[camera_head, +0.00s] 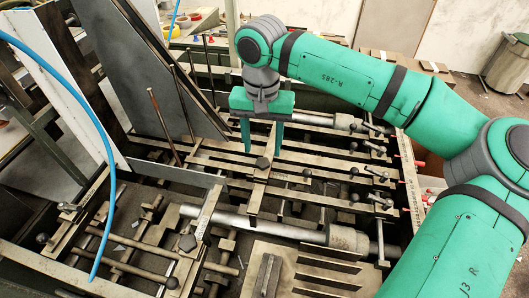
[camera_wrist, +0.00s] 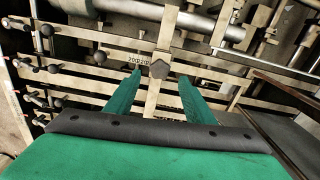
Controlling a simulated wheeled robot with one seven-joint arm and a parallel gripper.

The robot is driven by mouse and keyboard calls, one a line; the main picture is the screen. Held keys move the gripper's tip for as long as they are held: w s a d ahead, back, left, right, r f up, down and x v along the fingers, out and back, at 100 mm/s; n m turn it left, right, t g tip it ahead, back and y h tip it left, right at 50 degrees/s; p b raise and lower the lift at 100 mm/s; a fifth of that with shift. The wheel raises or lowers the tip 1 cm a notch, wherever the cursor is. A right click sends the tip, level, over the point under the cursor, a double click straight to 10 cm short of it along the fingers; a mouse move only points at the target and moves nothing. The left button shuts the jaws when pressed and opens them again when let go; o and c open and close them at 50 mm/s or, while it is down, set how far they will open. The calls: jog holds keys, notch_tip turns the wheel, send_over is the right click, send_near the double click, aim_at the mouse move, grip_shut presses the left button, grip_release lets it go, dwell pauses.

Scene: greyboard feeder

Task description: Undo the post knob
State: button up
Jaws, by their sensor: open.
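My gripper (camera_head: 262,150) is open and empty, its two green fingers pointing down over the feeder's slatted bars. A dark faceted knob (camera_head: 262,163) sits on a flat metal crosspiece (camera_head: 257,190) just below the fingertips. In the wrist view this knob (camera_wrist: 159,69) appears between the tips of my gripper (camera_wrist: 160,75), with a gap on each side. The fingers look above it; the exact height is hard to tell. A similar dark knob (camera_head: 187,243) is on another bracket at lower left. No label shows which is the post knob.
A tall grey plate (camera_head: 125,65) stands left of my gripper. Thick round shafts (camera_head: 265,225) and long flat bars cross the feeder. Several ball-ended handles (camera_head: 378,174) stick out on the right. A blue hose (camera_head: 85,110) hangs at the left.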

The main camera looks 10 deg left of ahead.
aim_at(264, 161)
notch_tip(264, 161, up, 6)
jog(key=shift+s, duration=0.1)
dwell(0.4)
jog(key=shift+d, duration=0.1)
